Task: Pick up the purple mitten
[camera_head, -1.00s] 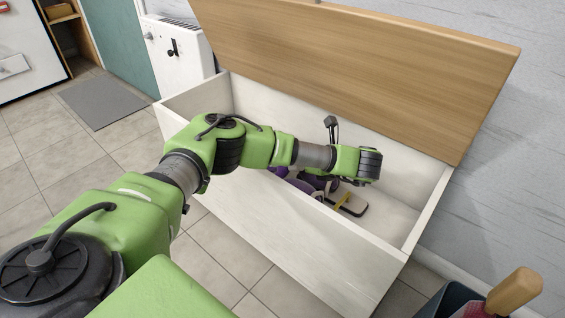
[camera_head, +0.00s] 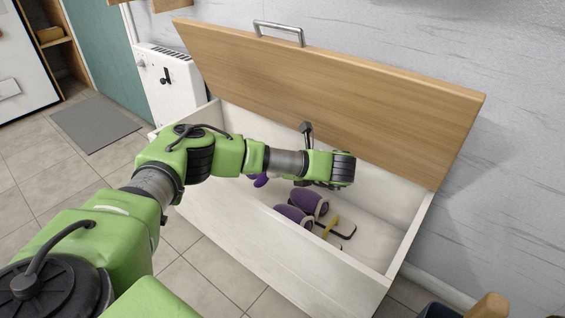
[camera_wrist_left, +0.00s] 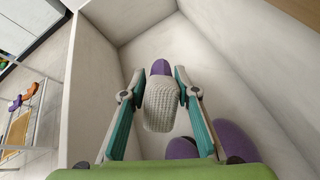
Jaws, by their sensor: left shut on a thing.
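The purple mitten (camera_wrist_left: 161,68), with a grey knitted cuff (camera_wrist_left: 160,105), is between the two teal-lined fingers of my left gripper (camera_wrist_left: 159,82) in the left wrist view. The gripper is shut on its cuff, and the purple end points away from me. In the head view a bit of purple, likely this mitten (camera_head: 261,181), shows below my forearm inside the white chest; my arm hides the fingers. My right gripper is in neither view.
The white chest (camera_head: 270,247) has its wooden lid (camera_head: 340,95) raised behind my arm. Two purple and grey items (camera_head: 312,202) (camera_head: 290,214) lie on its floor beside a dark-edged item with a yellow part (camera_head: 331,224). A wooden handle (camera_head: 487,306) shows at lower right.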

